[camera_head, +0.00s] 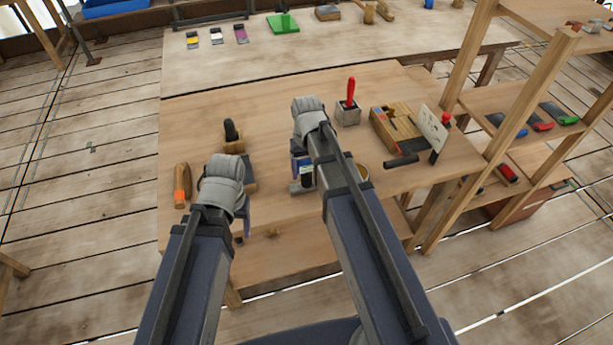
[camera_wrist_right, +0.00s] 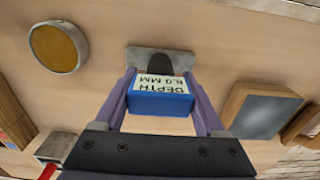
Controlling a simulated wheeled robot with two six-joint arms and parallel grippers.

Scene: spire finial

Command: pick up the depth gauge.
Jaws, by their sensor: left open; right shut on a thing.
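The depth gauge (camera_wrist_right: 160,100) is a blue block with a white label reading "DEPTH 6.0 MM" and a grey foot plate. In the right wrist view it sits between the two purple fingers of my right gripper (camera_wrist_right: 165,100), which is shut on it. In the head view the gauge (camera_head: 306,174) shows below my right wrist, over the bench. I cannot tell whether its foot touches the bench top. My left gripper (camera_head: 241,222) is open near the bench's front edge, left of the gauge and mostly hidden by its own wrist.
The wooden bench (camera_head: 270,110) also bears a round tin (camera_wrist_right: 58,47), a grey block with a red handle (camera_head: 347,110), a wooden box of tools (camera_head: 395,128) and an orange-banded wooden tool (camera_head: 181,186). A black-knobbed tool (camera_head: 232,135) stands at left. Shelf posts (camera_head: 500,140) rise at right.

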